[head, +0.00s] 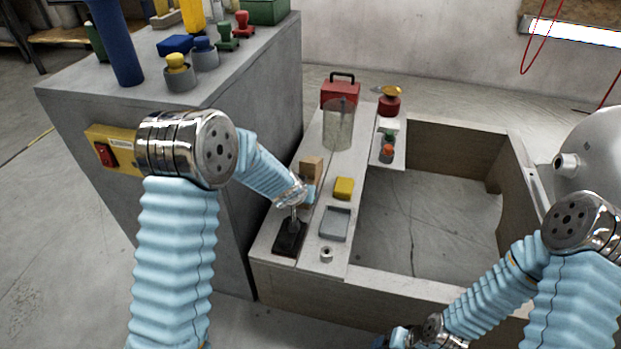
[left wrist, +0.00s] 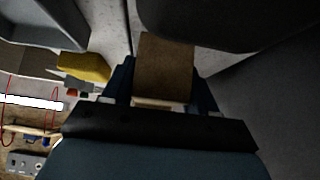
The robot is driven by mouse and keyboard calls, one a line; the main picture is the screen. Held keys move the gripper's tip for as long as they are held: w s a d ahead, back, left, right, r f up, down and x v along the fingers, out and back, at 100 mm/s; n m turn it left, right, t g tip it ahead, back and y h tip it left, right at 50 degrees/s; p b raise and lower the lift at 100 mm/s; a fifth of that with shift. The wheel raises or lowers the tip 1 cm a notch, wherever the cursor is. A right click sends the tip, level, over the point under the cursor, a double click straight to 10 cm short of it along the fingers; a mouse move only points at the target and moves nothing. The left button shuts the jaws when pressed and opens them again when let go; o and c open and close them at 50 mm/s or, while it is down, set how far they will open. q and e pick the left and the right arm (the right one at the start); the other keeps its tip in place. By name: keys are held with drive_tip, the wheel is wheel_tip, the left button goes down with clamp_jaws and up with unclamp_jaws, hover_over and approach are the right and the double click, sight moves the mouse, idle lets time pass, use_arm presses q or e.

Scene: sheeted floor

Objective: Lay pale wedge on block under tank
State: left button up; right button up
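A tan wooden piece (head: 312,167) stands on the left plank of the low frame. It looks like the pale wedge, but its full shape is partly hidden. My left gripper (head: 308,193) is at its near side. In the left wrist view the tan piece (left wrist: 165,65) lies between the two dark blue fingers, close against both; I cannot tell whether they clamp it. A rounded grey tank (head: 597,140) is at the right edge, partly behind my right arm. No block shows clearly under it. My right gripper (head: 395,340) is low at the bottom edge, mostly cut off.
A yellow block (head: 344,188), grey tray (head: 335,224), metal nut (head: 327,254) and black-based tool (head: 290,238) lie near my left gripper. A clear cylinder (head: 338,125) and red case (head: 341,93) stand farther back. A tall grey cabinet (head: 240,110) is at left. The frame's middle is open floor.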

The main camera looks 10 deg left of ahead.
use_arm(q)
drive_tip(key=c, duration=0.5)
wheel_tip(320, 180, up, 5)
drive_tip(key=p, duration=0.5)
drive_tip(key=shift+r, duration=0.1)
